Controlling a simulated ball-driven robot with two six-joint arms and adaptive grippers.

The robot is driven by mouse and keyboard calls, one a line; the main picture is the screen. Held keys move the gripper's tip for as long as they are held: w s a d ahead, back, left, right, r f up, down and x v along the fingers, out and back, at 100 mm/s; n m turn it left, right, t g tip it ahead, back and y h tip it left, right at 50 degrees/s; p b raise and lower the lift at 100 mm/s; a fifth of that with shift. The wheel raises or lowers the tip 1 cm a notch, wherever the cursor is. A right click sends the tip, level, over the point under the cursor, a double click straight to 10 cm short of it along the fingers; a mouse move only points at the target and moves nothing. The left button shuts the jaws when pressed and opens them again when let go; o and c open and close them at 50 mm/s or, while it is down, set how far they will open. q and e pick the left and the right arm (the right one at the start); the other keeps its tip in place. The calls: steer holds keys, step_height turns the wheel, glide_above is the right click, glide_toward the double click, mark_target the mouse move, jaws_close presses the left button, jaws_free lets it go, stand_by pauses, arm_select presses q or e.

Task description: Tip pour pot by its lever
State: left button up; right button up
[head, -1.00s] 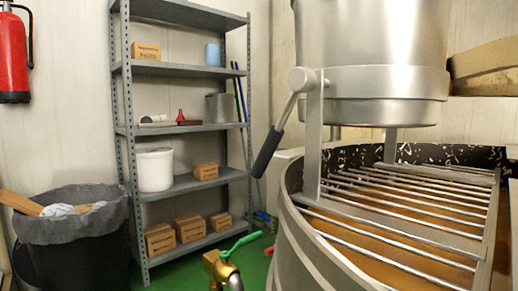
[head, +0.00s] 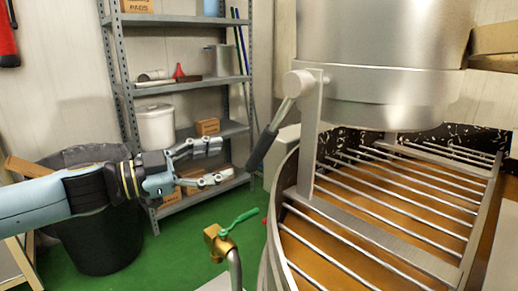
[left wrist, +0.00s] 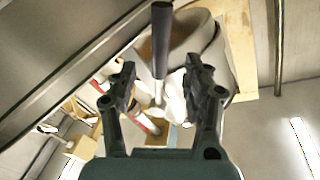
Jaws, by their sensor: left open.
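The metal pour pot (head: 385,60) hangs upright in a bracket (head: 309,140) over the kettle. Its lever (head: 263,148) slopes down to the left from the pivot and ends in a dark grip. My left gripper (head: 226,162) is open and empty, a little to the left of the dark grip, with its fingers pointing at it. In the left wrist view the lever (left wrist: 161,45) shows between and beyond the two open fingers (left wrist: 163,85), apart from them. My right gripper is in neither view.
The kettle with its bar grate (head: 390,205) and brown contents fills the right. A brass valve with a green handle (head: 222,245) stands below my left gripper. A shelf rack (head: 185,85) and a black bin (head: 105,240) stand behind. Green floor is bare between.

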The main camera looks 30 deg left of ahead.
mark_target(253, 154)
arm_select(q)
steer(key=p+x, duration=0.2)
steer(key=x, duration=0.7)
steer(key=shift+w+d, duration=0.1)
steer(key=shift+w, duration=0.25)
jaws_close()
